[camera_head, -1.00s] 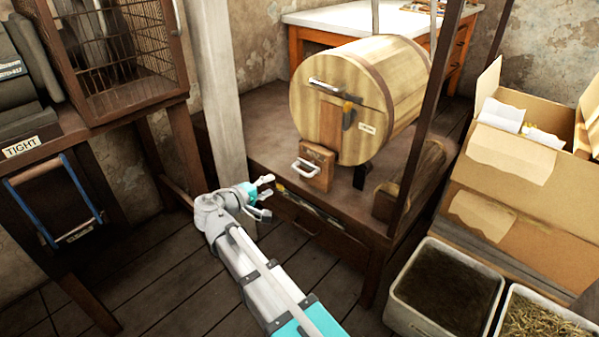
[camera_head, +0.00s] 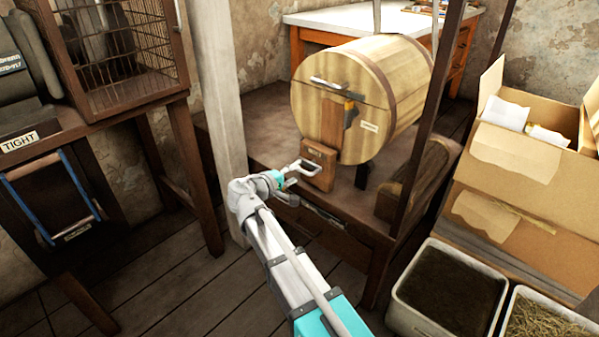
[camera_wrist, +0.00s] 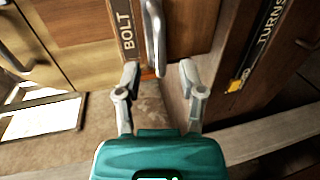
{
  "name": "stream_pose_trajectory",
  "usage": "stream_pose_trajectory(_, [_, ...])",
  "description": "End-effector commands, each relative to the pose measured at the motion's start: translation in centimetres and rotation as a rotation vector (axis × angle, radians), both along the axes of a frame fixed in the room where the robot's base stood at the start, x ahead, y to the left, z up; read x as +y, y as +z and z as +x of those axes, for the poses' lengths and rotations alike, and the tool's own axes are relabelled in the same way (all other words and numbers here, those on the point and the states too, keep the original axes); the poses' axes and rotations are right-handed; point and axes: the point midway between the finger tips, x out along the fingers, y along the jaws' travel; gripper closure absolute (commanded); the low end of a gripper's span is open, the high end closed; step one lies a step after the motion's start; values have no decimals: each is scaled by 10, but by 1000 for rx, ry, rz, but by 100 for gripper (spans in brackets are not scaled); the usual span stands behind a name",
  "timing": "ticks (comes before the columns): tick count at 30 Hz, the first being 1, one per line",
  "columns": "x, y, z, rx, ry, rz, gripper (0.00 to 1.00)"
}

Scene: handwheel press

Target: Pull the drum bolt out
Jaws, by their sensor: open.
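The wooden drum (camera_head: 345,95) lies on its side on a raised wooden stand. The drum bolt is a small brown wooden block at the foot of the drum's front face (camera_head: 318,168), with a pale metal handle. In the wrist view the bolt handle (camera_wrist: 155,38) runs upright beside a plate lettered BOLT (camera_wrist: 126,30). My gripper (camera_head: 290,180) is just in front of the block, partly overlapping the handle in the head view. In the wrist view my gripper (camera_wrist: 160,74) is open, its fingertips apart, with the handle's lower end just beyond and between them. No grasp shows.
A pale post (camera_head: 215,90) rises left of my arm, and a dark post (camera_head: 425,120) stands right of the drum. A cardboard box (camera_head: 530,160) and a soil bin (camera_head: 445,290) are on the right. A plate lettered TURNS (camera_wrist: 262,40) shows near the gripper.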

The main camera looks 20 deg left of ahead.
Motion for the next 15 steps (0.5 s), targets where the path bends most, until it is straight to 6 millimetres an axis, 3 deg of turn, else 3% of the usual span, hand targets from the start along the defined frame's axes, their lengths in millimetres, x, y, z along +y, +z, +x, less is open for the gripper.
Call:
stream_pose_trajectory(6, [-11,-7,28,0,-2,1,49])
stream_pose_trajectory(15, [-18,-10,42,0,-1,1,49])
